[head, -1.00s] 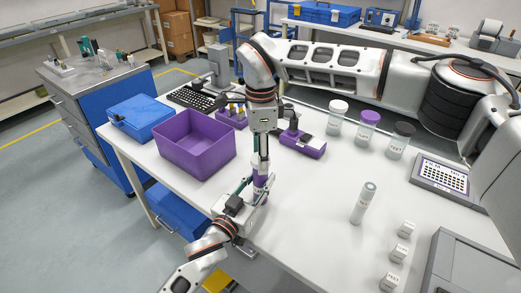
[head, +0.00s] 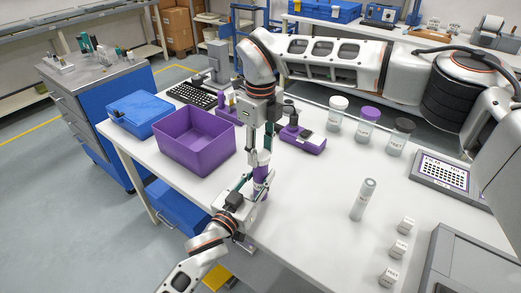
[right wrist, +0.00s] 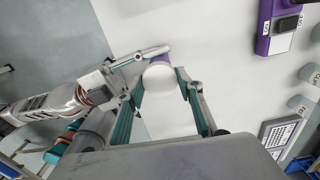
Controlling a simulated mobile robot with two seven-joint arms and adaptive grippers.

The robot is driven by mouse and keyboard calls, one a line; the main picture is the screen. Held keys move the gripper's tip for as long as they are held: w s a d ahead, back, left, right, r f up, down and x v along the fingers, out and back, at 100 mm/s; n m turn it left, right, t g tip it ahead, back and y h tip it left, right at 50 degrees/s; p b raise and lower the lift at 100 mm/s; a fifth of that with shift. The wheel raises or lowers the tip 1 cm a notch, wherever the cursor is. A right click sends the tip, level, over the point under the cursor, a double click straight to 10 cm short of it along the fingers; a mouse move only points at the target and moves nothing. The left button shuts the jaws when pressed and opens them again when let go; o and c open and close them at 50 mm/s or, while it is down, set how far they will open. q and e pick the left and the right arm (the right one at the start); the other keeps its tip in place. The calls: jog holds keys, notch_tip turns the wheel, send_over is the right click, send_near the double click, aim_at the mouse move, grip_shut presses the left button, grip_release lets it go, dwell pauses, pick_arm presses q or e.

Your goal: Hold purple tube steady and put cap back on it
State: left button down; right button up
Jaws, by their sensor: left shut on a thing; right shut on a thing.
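The purple tube (head: 261,178) stands upright near the table's front edge in the head view. My left gripper (head: 258,187) is shut on it from the front left. My right gripper (head: 262,155) points down directly above the tube. In the right wrist view, its fingers (right wrist: 162,85) are shut on a round white cap (right wrist: 160,78), with a bit of purple (right wrist: 153,52) showing beyond it. The fingers hide the join, so I cannot tell whether the cap touches the tube.
A purple bin (head: 195,145) stands to the left and a purple rack (head: 303,139) behind to the right. A grey-capped tube (head: 363,200), several jars and small white blocks (head: 398,249) are to the right. The table between is clear.

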jog(key=m, duration=0.8)
jog(key=o, duration=1.2)
jog(key=shift+r, duration=2.25)
jog(key=shift+c, duration=0.4)
